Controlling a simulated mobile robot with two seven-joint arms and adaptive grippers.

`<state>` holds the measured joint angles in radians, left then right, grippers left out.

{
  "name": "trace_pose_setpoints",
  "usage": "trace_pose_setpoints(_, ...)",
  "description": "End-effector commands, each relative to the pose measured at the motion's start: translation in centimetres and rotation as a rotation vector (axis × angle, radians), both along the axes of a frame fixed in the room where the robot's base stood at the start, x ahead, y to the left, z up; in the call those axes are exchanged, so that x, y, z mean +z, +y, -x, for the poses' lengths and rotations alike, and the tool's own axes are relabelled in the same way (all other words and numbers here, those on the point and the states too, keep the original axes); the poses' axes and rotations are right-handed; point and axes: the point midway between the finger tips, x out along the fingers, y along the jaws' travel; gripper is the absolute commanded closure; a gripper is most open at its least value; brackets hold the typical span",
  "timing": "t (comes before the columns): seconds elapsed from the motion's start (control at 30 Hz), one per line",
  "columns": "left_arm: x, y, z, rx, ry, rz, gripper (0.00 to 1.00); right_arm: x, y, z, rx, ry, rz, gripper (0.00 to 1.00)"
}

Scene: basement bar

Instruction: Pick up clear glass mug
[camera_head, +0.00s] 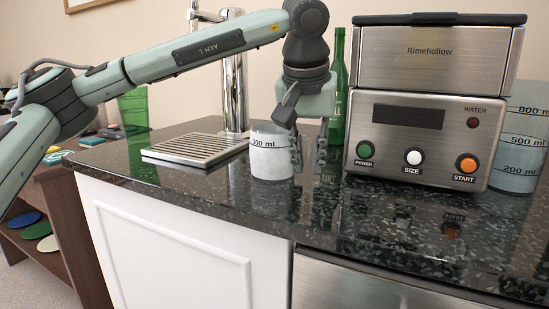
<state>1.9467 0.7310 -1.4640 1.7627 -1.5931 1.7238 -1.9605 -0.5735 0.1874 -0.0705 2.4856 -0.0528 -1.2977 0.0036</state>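A clear, frosted-looking vessel marked 300 ml (268,160) stands upright near the front of the dark counter. I cannot make out a handle on it, so I cannot tell if it is the clear glass mug. My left gripper (309,160) points down just right of it. Its two fingers are apart with nothing visible between them. The left finger overlaps the vessel's right edge in the picture; I cannot tell if they touch. A taller clear vessel marked 200, 500 and 800 ml (519,150) stands at the right edge, partly cut off. My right gripper is out of view.
A steel Rimehollow machine (425,135) with buttons stands right of my gripper. A green bottle (338,95) is behind the gripper. A tap column (233,95) and drip tray (195,149) are to the left. The front counter strip (400,225) is clear.

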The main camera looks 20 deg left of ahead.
Motion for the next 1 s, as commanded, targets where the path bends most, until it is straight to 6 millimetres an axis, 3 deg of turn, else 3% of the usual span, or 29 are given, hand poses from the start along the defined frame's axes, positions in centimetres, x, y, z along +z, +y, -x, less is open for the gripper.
trace_pose_setpoints(0.17,0.0,0.0,0.0,0.0,0.0,0.0,0.81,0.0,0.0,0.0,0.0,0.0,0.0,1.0)
trace_pose_setpoints(0.33,0.0,0.0,0.0,0.0,0.0,0.001,1.0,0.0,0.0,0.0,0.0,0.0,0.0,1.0)
trace_pose_setpoints(0.87,0.2,0.0,0.0,0.0,-0.002,0.001,1.0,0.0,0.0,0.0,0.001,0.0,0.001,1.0)
trace_pose_setpoints(1.0,1.3,-0.1,0.0,0.0,-0.003,0.002,1.0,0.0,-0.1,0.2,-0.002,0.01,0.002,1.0)
